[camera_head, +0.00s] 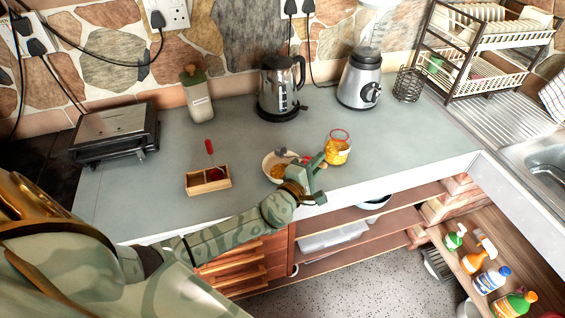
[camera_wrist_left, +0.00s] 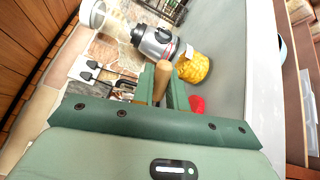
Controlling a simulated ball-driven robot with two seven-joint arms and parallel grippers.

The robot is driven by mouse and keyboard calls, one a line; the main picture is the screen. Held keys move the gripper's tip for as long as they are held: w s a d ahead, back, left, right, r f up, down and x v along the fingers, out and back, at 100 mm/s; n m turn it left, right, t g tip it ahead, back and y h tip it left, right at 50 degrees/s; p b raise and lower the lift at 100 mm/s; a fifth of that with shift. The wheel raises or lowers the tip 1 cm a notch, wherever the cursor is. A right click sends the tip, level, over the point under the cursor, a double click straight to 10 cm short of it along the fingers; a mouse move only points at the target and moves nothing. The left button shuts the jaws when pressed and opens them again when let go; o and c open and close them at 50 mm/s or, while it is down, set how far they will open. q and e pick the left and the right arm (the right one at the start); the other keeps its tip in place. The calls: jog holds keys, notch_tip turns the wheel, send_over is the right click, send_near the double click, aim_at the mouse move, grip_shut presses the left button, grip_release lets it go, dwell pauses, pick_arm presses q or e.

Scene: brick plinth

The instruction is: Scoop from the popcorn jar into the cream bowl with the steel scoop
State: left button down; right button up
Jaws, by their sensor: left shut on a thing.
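The popcorn jar (camera_head: 338,151), clear with a red rim and yellow contents, stands on the counter just right of my left gripper. It also shows in the left wrist view (camera_wrist_left: 194,69). The cream bowl (camera_head: 267,163) is left of the gripper, with some yellow popcorn inside. My left gripper (camera_head: 314,170) is shut on a wooden handle (camera_wrist_left: 162,76), which looks like that of the steel scoop. A grey scoop head (camera_head: 284,152) shows at the bowl's far side; I cannot tell whether it touches the bowl. My right gripper is not in view.
A wooden box (camera_head: 207,181) with a red-handled item stands left of the bowl. A kettle (camera_head: 279,89), blender (camera_head: 360,80) and storage jar (camera_head: 196,95) stand behind. A grill (camera_head: 115,133) is at left. The counter's front edge is close to the gripper.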

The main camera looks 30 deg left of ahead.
pick_arm(q)
jog(key=a+r+n, duration=0.1)
jog(key=n, duration=0.1)
jog(key=a+r+n+p, duration=0.1)
jog(key=a+r+n, duration=0.1)
jog(key=a+r+n+p, duration=0.1)
jog(key=r+n, duration=0.1)
jog(key=n, duration=0.1)
jog(key=shift+w+a+r, duration=0.15)
jog(key=shift+a+r, duration=0.1)
jog(key=shift+a, duration=0.05)
jog(key=a+n, duration=0.2)
jog(key=a, duration=0.1)
jog(key=a+r+n+b, duration=0.1)
jog(key=a+n, duration=0.2)
jog(key=a+n+b, duration=0.1)
jog(key=a+n, duration=0.2)
jog(key=shift+w+r, duration=0.15)
jog(key=shift+w, duration=0.25)
jog(key=shift+a, duration=0.1)
